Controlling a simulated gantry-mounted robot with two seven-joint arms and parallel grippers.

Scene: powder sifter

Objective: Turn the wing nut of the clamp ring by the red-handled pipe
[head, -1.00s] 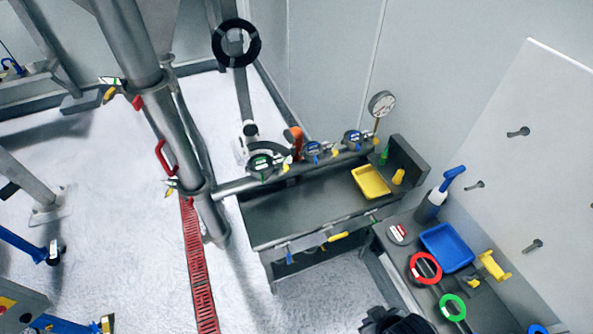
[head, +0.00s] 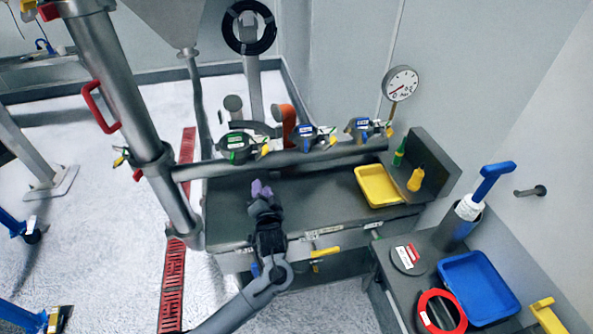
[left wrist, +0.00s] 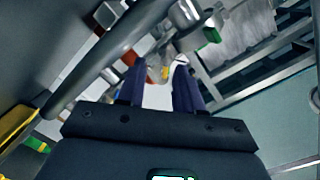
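The thick grey pipe (head: 124,90) with a red handle (head: 100,107) stands at the left of the head view. A clamp ring (head: 152,162) sits around it below the handle. Small yellow-green and red parts show at the ring's left side; I cannot tell which is the wing nut. My left gripper (head: 261,188), with purple fingertips, is over the dark bench, right of the pipe and apart from it. In the left wrist view its fingers (left wrist: 158,80) are spread with nothing held between them. My right gripper is out of view.
A horizontal pipe (head: 280,160) with several labelled valves runs behind my left gripper. A yellow tray (head: 378,201) and bottles stand right on the bench (head: 325,205). A side table holds a blue tray (head: 478,287) and red ring (head: 424,312).

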